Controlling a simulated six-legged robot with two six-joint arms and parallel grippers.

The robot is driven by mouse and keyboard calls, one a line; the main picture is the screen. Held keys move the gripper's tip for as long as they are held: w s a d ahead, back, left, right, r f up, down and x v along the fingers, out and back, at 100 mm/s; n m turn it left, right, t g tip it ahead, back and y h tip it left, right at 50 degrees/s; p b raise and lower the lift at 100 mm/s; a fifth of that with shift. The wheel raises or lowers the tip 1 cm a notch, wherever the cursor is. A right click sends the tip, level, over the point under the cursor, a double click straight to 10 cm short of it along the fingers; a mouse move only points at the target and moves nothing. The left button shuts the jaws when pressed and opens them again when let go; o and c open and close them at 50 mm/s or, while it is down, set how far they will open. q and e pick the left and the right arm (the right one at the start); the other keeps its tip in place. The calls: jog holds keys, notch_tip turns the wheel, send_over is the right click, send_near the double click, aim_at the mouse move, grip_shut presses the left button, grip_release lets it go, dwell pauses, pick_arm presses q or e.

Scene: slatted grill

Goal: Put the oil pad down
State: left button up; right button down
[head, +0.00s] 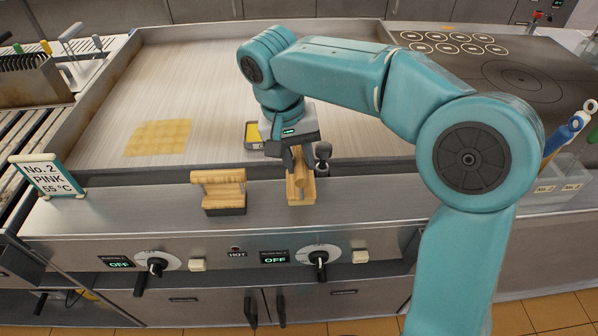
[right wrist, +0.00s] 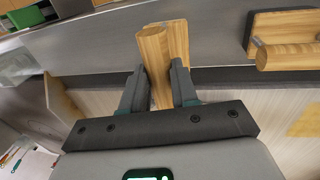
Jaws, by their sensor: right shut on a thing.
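My right gripper (head: 293,160) points down over the steel front ledge of the grill. In the right wrist view my right gripper (right wrist: 158,88) is shut on the wooden handle of the oil pad (right wrist: 163,45). The oil pad (head: 301,188) also shows in the head view, under the fingers at the ledge. Its underside is hidden, so I cannot tell whether it touches the ledge. My left gripper is not in view.
A similar wooden-handled block (head: 219,191) with a dark base stands on the ledge to the left. A small yellow-filled tray (head: 252,132) lies behind my gripper, and a dark knob-topped item (head: 323,156) stands close right. A yellowish patch (head: 158,138) marks the plate.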

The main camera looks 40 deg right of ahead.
notch_tip(320, 180, down, 4)
jog(key=shift+r, duration=0.15)
jog(key=c, duration=0.9)
grip_release()
jog(key=shift+o, duration=0.2)
